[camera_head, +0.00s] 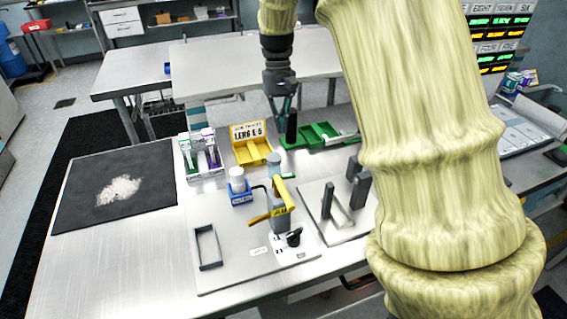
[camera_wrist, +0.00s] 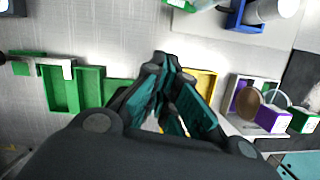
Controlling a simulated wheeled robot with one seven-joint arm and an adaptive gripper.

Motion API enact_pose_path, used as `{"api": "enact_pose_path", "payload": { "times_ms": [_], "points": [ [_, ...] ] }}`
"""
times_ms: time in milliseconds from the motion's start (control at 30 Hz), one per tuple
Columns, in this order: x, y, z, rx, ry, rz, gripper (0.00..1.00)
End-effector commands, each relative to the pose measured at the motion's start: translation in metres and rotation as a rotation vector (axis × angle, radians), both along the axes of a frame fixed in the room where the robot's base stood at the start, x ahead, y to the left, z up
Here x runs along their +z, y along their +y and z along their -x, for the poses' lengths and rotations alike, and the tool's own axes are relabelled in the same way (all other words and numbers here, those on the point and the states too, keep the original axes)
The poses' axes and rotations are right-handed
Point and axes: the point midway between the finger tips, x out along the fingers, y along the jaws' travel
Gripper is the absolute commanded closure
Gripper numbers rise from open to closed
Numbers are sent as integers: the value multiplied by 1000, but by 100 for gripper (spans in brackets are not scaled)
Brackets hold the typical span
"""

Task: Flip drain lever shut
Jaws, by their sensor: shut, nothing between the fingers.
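A bench fixture stands on a light plate (camera_head: 225,270) in the head view. It has a grey upright body (camera_head: 282,207) with a yellow lever arm (camera_head: 258,219) sticking out to the left and a small black knob-like lever (camera_head: 293,237) at its front base. I cannot tell for certain which is the drain lever. My gripper (camera_head: 285,112) is beyond the fixture, over the area by the green tray (camera_head: 318,134), apart from both levers. In the wrist view my gripper (camera_wrist: 168,95) is shut and empty, pointing towards the trays.
A yellow bin (camera_head: 250,150) with a sign, a rack of bottles (camera_head: 200,158) and a blue holder with a white-capped jar (camera_head: 238,185) stand around the fixture. Dark upright blocks (camera_head: 358,185) stand to its right. A dark mat (camera_head: 80,190) lies left; bare bench lies between.

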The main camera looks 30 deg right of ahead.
Motion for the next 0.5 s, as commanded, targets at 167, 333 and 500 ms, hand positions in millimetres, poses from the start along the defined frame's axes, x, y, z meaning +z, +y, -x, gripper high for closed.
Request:
{"api": "enact_pose_path", "payload": {
  "times_ms": [167, 333, 500],
  "points": [
    [-2, 1, 0, 1, 0, 0, 100],
    [-17, 4, 4, 2, 3, -1, 100],
    [-43, 6, 10, 2, 4, -1, 100]
  ]
}}
